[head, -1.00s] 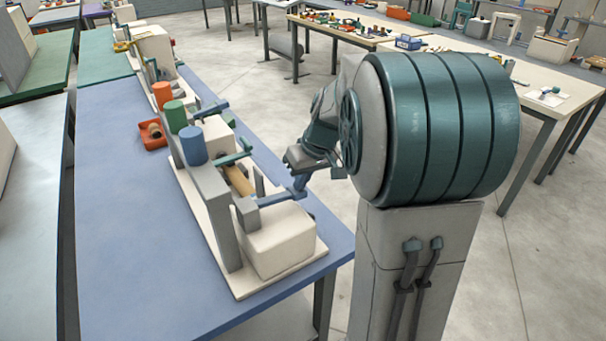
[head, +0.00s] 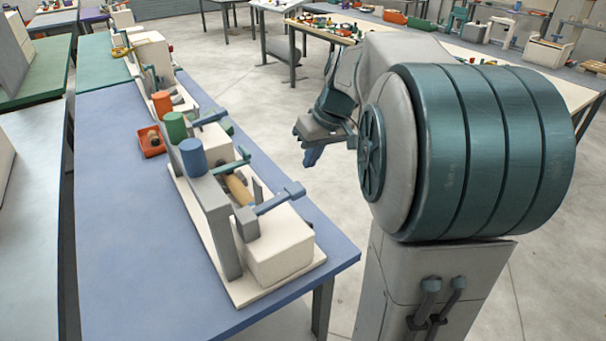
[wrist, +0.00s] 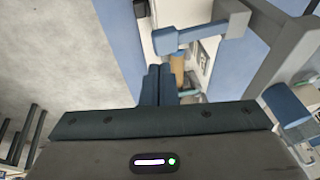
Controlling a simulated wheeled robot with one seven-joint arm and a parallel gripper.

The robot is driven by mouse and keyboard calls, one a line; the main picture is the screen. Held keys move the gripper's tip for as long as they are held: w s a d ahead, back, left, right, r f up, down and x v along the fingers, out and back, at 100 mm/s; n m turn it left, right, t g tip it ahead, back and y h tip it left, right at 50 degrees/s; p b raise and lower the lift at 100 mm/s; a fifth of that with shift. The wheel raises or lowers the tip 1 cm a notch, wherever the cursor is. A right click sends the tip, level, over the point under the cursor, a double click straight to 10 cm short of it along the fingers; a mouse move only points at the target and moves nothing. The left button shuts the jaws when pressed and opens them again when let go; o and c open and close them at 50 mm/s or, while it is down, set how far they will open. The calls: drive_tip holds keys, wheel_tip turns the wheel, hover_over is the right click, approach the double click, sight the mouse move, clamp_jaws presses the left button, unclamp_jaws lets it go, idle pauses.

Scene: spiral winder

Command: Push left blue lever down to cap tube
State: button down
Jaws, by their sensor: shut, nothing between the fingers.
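The winder machine (head: 262,255) stands on the blue table. Its near blue lever (head: 276,200) reaches out over the cream housing toward the table's right edge, ending in a crossbar; it also shows in the wrist view (wrist: 192,35). A tan tube (head: 238,190) lies just behind this lever, partly hidden by it; a piece of it shows in the wrist view (wrist: 179,70). My gripper (head: 312,156) is shut and empty, beyond the table's right edge and apart from the lever. Its blue fingers are together in the wrist view (wrist: 158,85).
A teal lever (head: 232,165) sits behind the tube. A second blue lever (head: 212,117) is farther back. Floor right of the table is open.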

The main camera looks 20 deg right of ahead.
drive_tip(key=v, duration=0.3)
drive_tip(key=shift+d+r, duration=0.2)
drive_tip(key=shift+r, duration=0.2)
drive_tip(key=shift+a, duration=0.1)
idle(0.4)
drive_tip(key=s+a+f+m+h, duration=0.1)
drive_tip(key=s+a+f, duration=0.4)
drive_tip(key=s, duration=0.3)
drive_tip(key=s+a+f+m+h, duration=0.1)
drive_tip(key=s+a+f, duration=0.4)
drive_tip(key=s, duration=0.4)
drive_tip(key=shift+s+f, duration=0.3)
drive_tip(key=shift+f, duration=0.05)
